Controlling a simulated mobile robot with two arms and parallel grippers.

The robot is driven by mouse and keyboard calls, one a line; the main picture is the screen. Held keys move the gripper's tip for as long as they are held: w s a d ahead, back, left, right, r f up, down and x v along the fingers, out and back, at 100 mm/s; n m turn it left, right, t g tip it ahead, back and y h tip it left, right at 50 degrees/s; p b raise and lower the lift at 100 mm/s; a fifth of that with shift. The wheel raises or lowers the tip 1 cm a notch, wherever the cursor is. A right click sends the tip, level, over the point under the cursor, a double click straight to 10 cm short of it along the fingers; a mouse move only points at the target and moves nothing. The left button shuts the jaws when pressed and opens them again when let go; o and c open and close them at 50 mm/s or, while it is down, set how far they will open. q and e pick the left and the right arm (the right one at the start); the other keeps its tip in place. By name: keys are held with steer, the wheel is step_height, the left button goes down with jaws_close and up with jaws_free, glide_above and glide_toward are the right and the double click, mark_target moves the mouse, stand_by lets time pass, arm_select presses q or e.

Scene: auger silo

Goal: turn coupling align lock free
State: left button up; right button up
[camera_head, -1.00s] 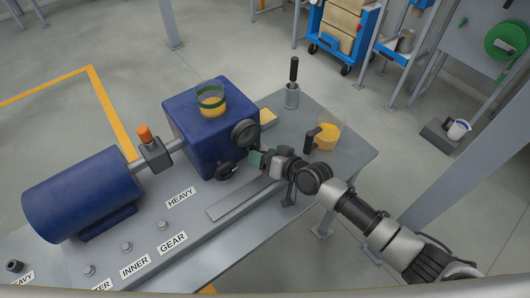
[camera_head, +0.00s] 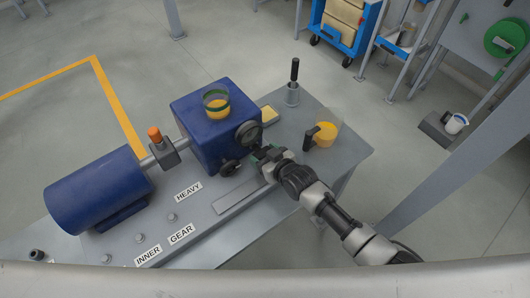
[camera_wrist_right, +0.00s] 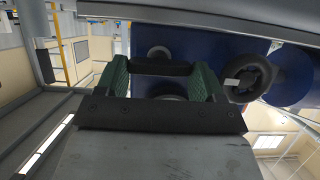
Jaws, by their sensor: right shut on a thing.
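A blue gearbox (camera_head: 204,142) stands on the grey bench, with a blue motor (camera_head: 98,190) joined to its left by a shaft. On the gearbox's near right face are a dark round wheel (camera_head: 249,133) and a smaller dark knob (camera_head: 230,167). My right gripper (camera_head: 259,155) is at this face, just below the wheel. In the right wrist view its green pads are shut on a dark bar (camera_wrist_right: 160,69). I cannot tell which part the bar belongs to. A dark round knob (camera_wrist_right: 248,82) with a pale mark is beside the right pad. My left gripper is out of view.
An orange-topped block (camera_head: 160,148) sits on the shaft. A black-handled tool stands in a grey cup (camera_head: 292,95) at the bench's back. A yellow mug-like container (camera_head: 325,134) stands to the right, near my arm. Labels and bolts are on the bench front.

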stand_by(0.4)
steer(key=o, duration=0.7)
steer(key=shift+c, duration=0.2)
steer(key=v, duration=1.1)
steer(key=shift+f, duration=0.15)
